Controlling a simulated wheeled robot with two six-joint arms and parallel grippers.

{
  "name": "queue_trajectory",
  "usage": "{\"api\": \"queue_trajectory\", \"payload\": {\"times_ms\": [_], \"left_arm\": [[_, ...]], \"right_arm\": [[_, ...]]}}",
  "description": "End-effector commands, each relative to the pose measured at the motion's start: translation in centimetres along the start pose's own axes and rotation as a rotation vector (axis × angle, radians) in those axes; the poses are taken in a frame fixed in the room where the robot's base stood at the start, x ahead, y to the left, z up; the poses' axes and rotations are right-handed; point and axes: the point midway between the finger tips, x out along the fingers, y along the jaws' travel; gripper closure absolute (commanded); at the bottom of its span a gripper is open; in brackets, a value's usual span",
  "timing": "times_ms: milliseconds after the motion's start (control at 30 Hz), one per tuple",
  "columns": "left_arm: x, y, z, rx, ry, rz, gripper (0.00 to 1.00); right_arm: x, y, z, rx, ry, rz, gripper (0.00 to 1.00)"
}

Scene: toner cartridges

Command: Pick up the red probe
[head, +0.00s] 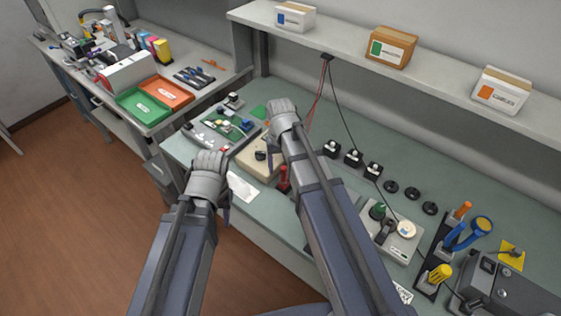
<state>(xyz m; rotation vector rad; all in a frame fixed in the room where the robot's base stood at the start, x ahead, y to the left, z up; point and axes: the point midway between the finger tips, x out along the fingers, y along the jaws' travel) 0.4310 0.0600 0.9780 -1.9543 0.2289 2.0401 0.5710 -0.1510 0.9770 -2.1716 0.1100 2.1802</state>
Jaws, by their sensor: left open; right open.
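A small upright red object (283,180), which looks like the red probe, stands on the green bench just left of my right forearm. My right arm partly covers the area around it. A red lead (317,92) hangs from a small black block under the shelf and passes out of sight behind my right gripper (283,120). My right gripper is over the back of the bench, beyond the red object, and is open with no held thing visible. My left gripper (208,178) is open over the bench's left front edge, left of the red object. Its fingertips are mostly hidden.
A beige block (258,160) and a green board (222,127) lie between and behind the grippers. A black lead (348,115) runs to a grey unit (399,241). Black posts and discs stand right of my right arm. A tool rack (438,252) is further right.

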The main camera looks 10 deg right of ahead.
Motion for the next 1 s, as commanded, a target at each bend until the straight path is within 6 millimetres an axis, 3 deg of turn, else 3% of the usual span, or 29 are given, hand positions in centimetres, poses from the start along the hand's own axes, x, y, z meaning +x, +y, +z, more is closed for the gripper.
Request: {"api": "queue_trajectory", "payload": {"times_ms": [367,700,1000], "left_arm": [[-0.4,0.0,0.0,0.0,0.0,0.0,0.57],[2.3,0.2,-0.1,0.0,0.0,0.0,0.57],[2.9,0.3,-0.2,0.0,0.0,0.0,0.57]], "right_arm": [[-0.4,0.8,-0.9,0.029,0.003,-0.007,0.38],[2.3,0.8,-0.9,0.028,0.003,-0.007,0.38],[2.9,0.9,-0.7,0.028,0.003,-0.007,0.38]]}}
